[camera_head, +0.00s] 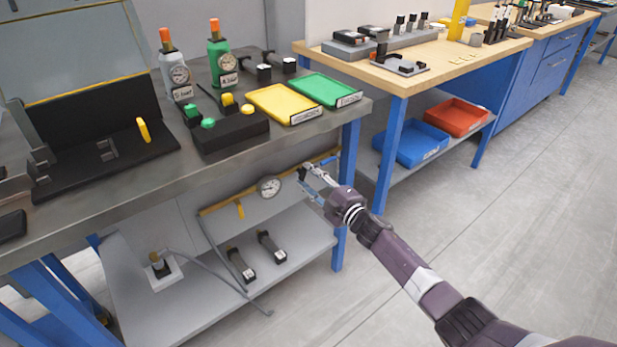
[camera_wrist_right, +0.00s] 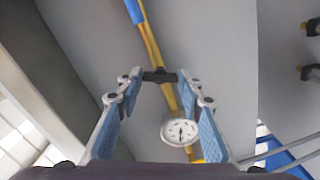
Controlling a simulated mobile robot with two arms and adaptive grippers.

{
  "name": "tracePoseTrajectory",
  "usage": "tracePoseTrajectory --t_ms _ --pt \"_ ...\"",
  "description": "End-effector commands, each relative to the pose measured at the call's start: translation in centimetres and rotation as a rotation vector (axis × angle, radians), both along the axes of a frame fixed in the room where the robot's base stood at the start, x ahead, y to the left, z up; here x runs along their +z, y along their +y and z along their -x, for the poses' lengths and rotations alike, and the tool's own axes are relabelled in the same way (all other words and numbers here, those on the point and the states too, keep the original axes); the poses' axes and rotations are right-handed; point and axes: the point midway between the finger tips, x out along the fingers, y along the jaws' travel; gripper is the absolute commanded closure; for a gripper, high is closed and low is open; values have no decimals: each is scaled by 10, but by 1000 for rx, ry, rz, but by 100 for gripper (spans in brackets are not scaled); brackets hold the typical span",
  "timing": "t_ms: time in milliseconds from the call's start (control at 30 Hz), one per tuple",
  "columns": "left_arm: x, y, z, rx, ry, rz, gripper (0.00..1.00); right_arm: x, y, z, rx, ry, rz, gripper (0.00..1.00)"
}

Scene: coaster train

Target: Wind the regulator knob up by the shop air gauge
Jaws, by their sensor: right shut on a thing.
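The air gauge (camera_head: 269,188), a round white dial, sits on a yellow pipe (camera_head: 222,205) under the left bench's top. It also shows in the right wrist view (camera_wrist_right: 181,132), below the fingertips. My right gripper (camera_head: 306,172) is at the pipe, just right of the gauge. In the right wrist view its blue-padded fingers (camera_wrist_right: 159,78) are shut on the small dark regulator knob (camera_wrist_right: 160,75), in front of the pipe. The fingers hide part of the knob, and its turn cannot be read. My left gripper is out of view.
The metal bench top (camera_head: 185,178) overhangs the pipe. A lower shelf (camera_head: 200,313) holds dark cylinders (camera_head: 271,246) and a hose (camera_head: 210,268). A blue bench leg (camera_head: 340,245) stands near my right gripper. The floor to the right is clear.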

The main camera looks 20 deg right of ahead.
Motion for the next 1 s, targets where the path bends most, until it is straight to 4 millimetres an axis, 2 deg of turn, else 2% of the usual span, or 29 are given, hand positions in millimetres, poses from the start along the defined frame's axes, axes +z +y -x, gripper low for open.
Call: tracePoseTrajectory --t_ms 433,467,600,1000 --pt "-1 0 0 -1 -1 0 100 -2 -1 0 -1 6 -7 90" --pt "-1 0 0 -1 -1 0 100 -2 -1 0 -1 6 -7 63" --pt "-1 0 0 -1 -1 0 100 -1 -1 0 -1 5 -7 48" --pt "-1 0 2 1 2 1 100 -1 -3 5 -1 4 -6 48"
